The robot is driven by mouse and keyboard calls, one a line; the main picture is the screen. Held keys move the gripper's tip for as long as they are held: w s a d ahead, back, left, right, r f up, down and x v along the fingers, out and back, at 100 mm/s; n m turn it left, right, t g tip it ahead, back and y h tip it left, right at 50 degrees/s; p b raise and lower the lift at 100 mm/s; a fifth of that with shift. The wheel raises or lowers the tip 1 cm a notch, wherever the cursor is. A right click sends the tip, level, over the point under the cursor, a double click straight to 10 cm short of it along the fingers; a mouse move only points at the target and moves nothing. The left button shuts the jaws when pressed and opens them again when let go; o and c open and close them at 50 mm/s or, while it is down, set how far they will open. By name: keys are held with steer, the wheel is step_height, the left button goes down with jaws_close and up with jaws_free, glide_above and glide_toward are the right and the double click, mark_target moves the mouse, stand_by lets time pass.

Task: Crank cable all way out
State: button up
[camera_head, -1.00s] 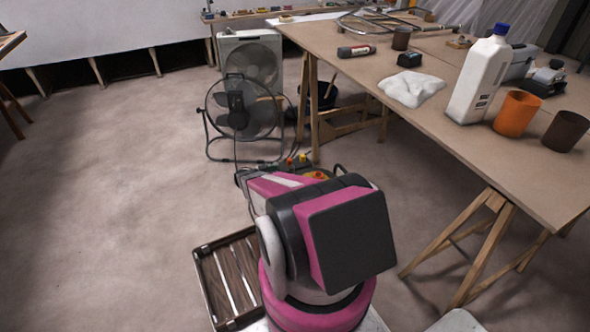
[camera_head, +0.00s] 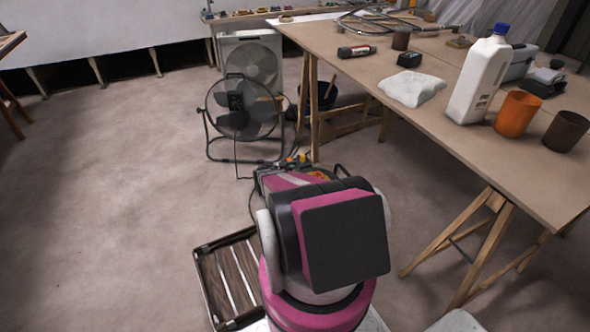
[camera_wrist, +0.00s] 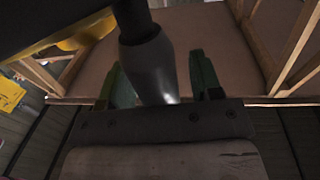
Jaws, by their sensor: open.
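In the wrist view, a dark grey rounded handle (camera_wrist: 149,62), seemingly the crank grip, stands between the two green fingers of my gripper (camera_wrist: 162,80). The fingers are apart on either side of it, and I cannot tell whether either touches it. A yellow part (camera_wrist: 88,32) under a dark edge shows at the upper left. In the head view, an orange and yellow device (camera_head: 319,174), perhaps the cable reel, shows just beyond my pink and black arm. My arm hides most of it, and the fingers are not clear there. The cable cannot be made out.
A workbench (camera_head: 440,112) on wooden trestles stands at the right, with a white jug (camera_head: 480,80) and an orange cup (camera_head: 517,114). A floor fan (camera_head: 243,108) stands beyond my arm. A slatted crate (camera_head: 203,275) lies at lower left. Floor at left is clear.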

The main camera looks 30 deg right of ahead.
steer(key=shift+d, duration=0.2)
steer(key=shift+c, duration=0.2)
jaws_close()
steer(key=shift+s+a, duration=0.1)
steer(key=shift+a, duration=0.05)
